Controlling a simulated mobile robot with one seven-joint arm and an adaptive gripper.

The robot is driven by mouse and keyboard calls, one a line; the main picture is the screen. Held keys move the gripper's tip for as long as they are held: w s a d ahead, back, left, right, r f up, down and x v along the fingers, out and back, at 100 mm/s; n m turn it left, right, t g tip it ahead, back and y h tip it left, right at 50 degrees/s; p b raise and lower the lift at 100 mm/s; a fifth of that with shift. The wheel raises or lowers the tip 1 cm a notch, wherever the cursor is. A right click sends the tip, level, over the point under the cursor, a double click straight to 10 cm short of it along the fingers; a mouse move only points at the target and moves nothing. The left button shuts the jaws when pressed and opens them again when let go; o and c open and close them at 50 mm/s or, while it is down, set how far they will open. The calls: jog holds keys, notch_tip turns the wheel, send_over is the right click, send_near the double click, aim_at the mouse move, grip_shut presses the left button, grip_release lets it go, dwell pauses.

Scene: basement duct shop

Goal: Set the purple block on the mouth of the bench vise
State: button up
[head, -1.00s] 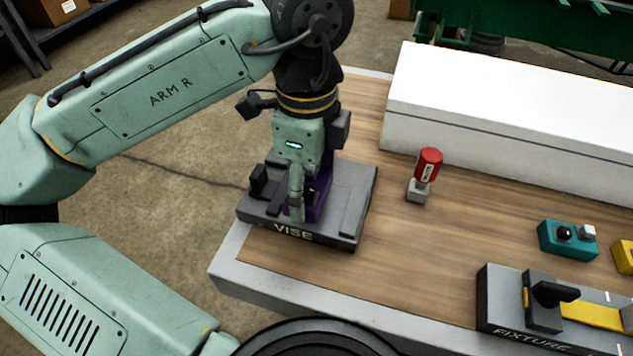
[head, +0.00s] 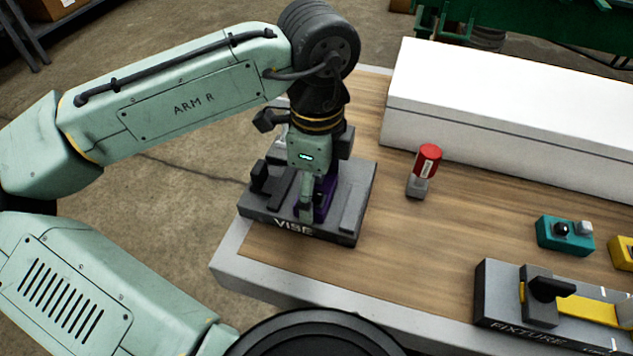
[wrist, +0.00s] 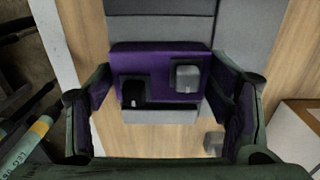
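The purple block (head: 326,192) is between the fingers of my gripper (head: 314,212), over the grey bench vise (head: 354,208) at the left end of the bench. In the wrist view the block (wrist: 160,62) shows a black knob and a grey square button on its face, and a finger of my gripper (wrist: 162,78) stands against each end. My gripper is shut on it. Grey vise surfaces (wrist: 160,27) show behind the block in that view. My near finger hides part of the block in the head view. I cannot tell whether the block touches the vise.
A red-topped item (head: 427,164) on a grey base stands right of the vise, before a long white box (head: 500,125). A teal box (head: 565,238), a yellow box (head: 624,253) and a fixture (head: 500,310) are farther right. Bare wood lies between.

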jog(key=o, duration=0.3)
jog(key=shift+o, duration=0.2)
notch_tip(320, 180, up, 12)
jog(key=shift+r, duration=0.25)
jog(key=shift+c, duration=0.2)
dwell(1.2)
